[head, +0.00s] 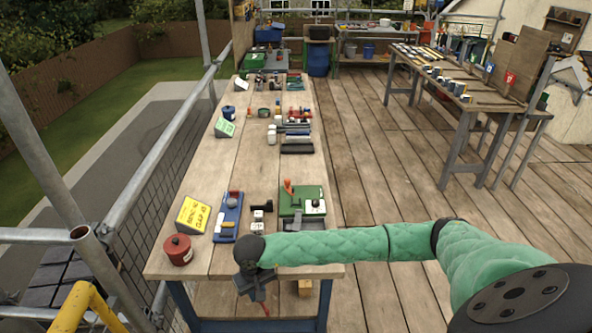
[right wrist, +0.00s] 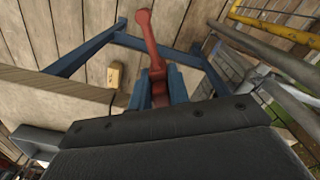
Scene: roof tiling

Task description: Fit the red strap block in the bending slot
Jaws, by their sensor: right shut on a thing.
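My right gripper (head: 256,286) hangs at the near edge of the workbench, pointing down, shut on a red piece (head: 265,306). In the right wrist view, the red piece (right wrist: 152,52), a bar with a rounded end, sticks out beyond the jaws (right wrist: 160,88); I take it for the red strap block. Its gripped part is partly hidden. A green device (head: 316,193) with an orange lever and a grey front part stands on the bench, beyond my right forearm. I cannot tell which opening is the bending slot. My left gripper is not in view.
Near the bench's front left are a red pot (head: 178,251), a yellow sign (head: 192,216), a blue fixture (head: 229,217) and small black-and-white blocks (head: 261,209). More tools lie farther back. Scaffold rails (head: 150,170) run along the left. The mid-bench wood is clear.

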